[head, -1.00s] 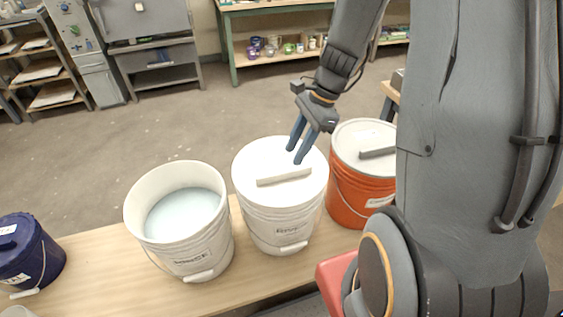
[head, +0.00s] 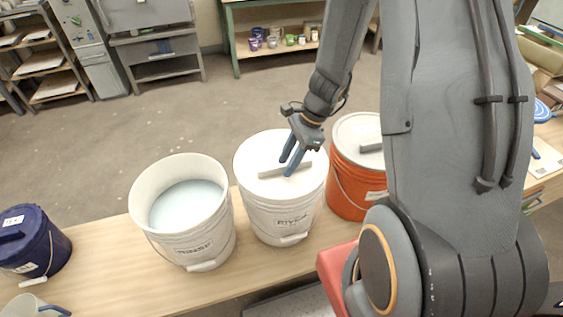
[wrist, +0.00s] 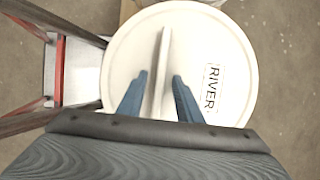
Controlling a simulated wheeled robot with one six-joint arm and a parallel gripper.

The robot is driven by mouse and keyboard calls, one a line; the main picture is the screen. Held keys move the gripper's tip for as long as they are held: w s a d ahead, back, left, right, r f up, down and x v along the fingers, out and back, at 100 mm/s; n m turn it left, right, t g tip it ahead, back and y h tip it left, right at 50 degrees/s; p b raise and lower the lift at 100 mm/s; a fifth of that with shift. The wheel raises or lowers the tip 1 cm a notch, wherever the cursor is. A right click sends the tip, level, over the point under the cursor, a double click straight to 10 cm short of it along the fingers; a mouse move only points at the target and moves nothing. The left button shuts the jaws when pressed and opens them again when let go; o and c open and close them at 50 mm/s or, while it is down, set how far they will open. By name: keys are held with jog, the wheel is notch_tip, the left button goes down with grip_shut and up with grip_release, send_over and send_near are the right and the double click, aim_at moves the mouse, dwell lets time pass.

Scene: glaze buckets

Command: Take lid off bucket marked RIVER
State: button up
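The white RIVER bucket (head: 281,215) stands on the bench, its label facing front. Its white lid (head: 262,150) is on, with a raised bar handle (head: 272,170) across the top. In the wrist view, the lid (wrist: 228,55) fills the middle and bears the label RIVER (wrist: 212,88). The bar handle (wrist: 162,65) runs between my two blue fingers. My gripper (head: 288,164) is open at the handle, and it also shows in the wrist view (wrist: 160,78). A gap shows on each side of the bar, so it is not gripped. How low the fingertips reach is hard to tell.
An open white RINSE bucket (head: 160,222) with pale liquid stands left of the RIVER bucket. A lidded orange bucket (head: 345,190) stands close on its right. Bare bench (head: 100,245) lies between the navy and RINSE buckets.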

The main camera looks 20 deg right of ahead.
jog(key=shift+f, duration=0.1)
dwell(0.3)
grip_shut()
